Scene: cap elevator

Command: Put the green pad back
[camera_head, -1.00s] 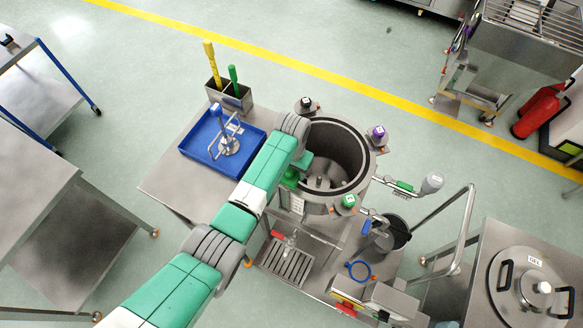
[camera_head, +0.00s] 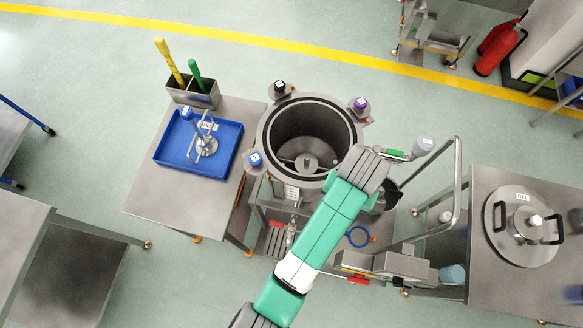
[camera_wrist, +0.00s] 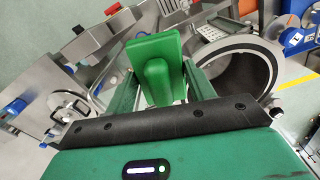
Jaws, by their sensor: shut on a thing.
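My gripper (camera_wrist: 162,82) is shut on a green block with a flat top, which I take to be the green pad (camera_wrist: 160,50). In the wrist view it stands between the two fingers, and its lower end is partly hidden by the gripper body. In the head view my arm reaches up to the right side of the open steel vessel (camera_head: 262,135). The same vessel shows at the right of the wrist view (camera_wrist: 272,75).
A caddy (camera_head: 193,97) with a yellow and a green handle stands behind a blue tray (camera_head: 235,140) holding a metal part. Black (camera_head: 280,88), purple (camera_head: 360,104) and blue (camera_head: 255,159) caps surround the vessel. A round lid (camera_head: 522,227) lies on the right table. A handrail (camera_head: 457,185) stands between.

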